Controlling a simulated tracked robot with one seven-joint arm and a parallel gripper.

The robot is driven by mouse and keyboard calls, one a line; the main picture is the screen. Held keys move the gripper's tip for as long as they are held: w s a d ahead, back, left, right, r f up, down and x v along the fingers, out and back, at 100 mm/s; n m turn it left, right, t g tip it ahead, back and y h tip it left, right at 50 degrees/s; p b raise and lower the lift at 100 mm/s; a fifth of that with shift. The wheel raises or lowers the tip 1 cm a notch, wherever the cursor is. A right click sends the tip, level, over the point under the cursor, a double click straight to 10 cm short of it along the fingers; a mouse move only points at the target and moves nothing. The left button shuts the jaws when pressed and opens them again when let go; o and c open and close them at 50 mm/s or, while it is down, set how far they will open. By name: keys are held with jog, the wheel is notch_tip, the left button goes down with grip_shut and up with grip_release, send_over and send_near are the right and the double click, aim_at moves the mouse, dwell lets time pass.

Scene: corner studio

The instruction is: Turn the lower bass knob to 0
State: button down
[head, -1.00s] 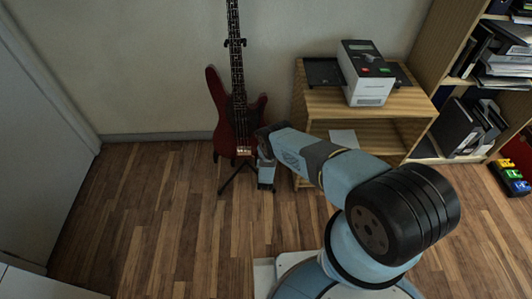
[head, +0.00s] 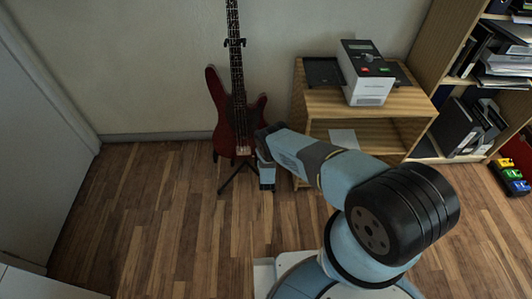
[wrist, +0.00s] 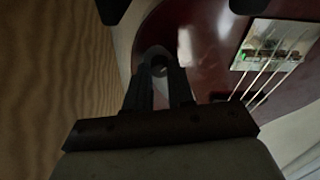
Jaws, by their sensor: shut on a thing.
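The dark red bass (head: 236,125) stands upright against the wall in the head view. My arm reaches to its lower right side, and the wrist hides the lower body edge there. In the wrist view the glossy red body (wrist: 205,45) fills the upper middle and right. My gripper (wrist: 158,70) is shut on a small dark knob (wrist: 158,58) near the edge of the body. The fingers cover most of the knob, and I cannot read its setting. The metal bridge (wrist: 268,45) with its strings is to the right.
A wooden shelf unit (head: 360,104) stands right of the bass, close to my arm, with a grey-white device (head: 368,75) on top. A bookcase (head: 440,60) is further right. A bass stand (head: 228,183) spreads at the floor. The floor (head: 140,215) at left is clear.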

jog(key=c, duration=1.3)
grip_release()
jog(key=shift+s+a+f, duration=0.1)
jog(key=shift+s+f, duration=0.1)
jog(key=shift+f, duration=0.05)
jog(key=o, duration=0.3)
jog(key=shift+w+r, duration=0.1)
jog(key=shift+r, duration=0.05)
jog(key=s, duration=1.3)
jog(key=shift+s+a+r, duration=0.25)
jog(key=shift+s+a, duration=0.05)
jog(key=shift+s, duration=0.1)
